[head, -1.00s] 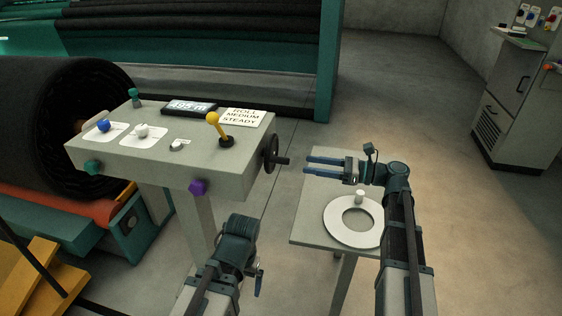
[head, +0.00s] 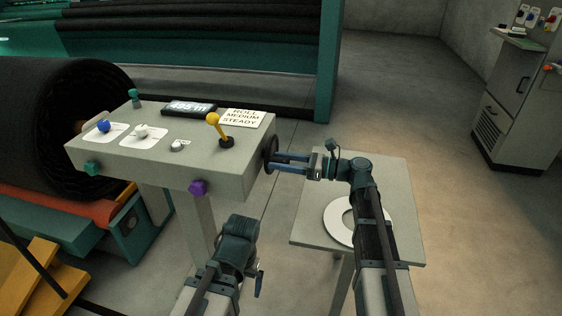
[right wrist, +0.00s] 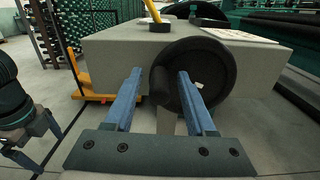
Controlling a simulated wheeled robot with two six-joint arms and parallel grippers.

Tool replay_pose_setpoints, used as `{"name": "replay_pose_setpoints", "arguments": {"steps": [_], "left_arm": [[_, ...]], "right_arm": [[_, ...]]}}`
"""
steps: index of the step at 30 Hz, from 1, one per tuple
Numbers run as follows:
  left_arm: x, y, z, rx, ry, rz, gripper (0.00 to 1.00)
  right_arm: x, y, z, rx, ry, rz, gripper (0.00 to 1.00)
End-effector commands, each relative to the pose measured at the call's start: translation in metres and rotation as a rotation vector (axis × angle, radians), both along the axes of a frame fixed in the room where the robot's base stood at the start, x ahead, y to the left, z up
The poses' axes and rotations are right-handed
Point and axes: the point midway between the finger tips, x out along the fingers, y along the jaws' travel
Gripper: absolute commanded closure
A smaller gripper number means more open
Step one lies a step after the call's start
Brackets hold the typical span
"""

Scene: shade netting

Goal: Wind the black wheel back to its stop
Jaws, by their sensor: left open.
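The black wheel (head: 269,147) is mounted upright on the right end of the grey console (head: 225,170), partly hidden by my right gripper. In the right wrist view the wheel (right wrist: 215,65) is large and close, with a dark stub, seemingly its handle (right wrist: 160,88), between the fingers. My right gripper (head: 273,162) is open and reaches the wheel from the right. In the right wrist view its two blue fingers (right wrist: 159,75) are apart; whether they touch the wheel I cannot tell. My left gripper (head: 259,284) is low in front of the console, away from the wheel.
The console top bears a yellow lever (head: 217,125), a display (head: 188,108) and a sign (head: 242,118). A purple knob (head: 198,187) juts from its front. A small table (head: 310,225) with a white ring (head: 337,222) stands under my right arm. Floor behind is clear.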

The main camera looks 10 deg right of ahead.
Motion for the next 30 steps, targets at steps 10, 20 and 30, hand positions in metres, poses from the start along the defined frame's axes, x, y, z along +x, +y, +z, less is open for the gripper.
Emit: {"name": "replay_pose_setpoints", "arguments": {"steps": [10,20,30], "left_arm": [[0.000,0.000,0.000,0.000,0.000,0.000,0.00],[0.000,0.000,-0.002,0.000,0.000,0.000,0.00],[0.000,0.000,-0.014,0.000,0.000,0.000,0.00]], "right_arm": [[0.000,0.000,0.000,0.000,0.000,0.000,1.00],[0.000,0.000,-0.002,-0.006,-0.017,0.000,1.00],[-0.003,0.000,-0.014,-0.072,-0.208,0.000,1.00]]}}
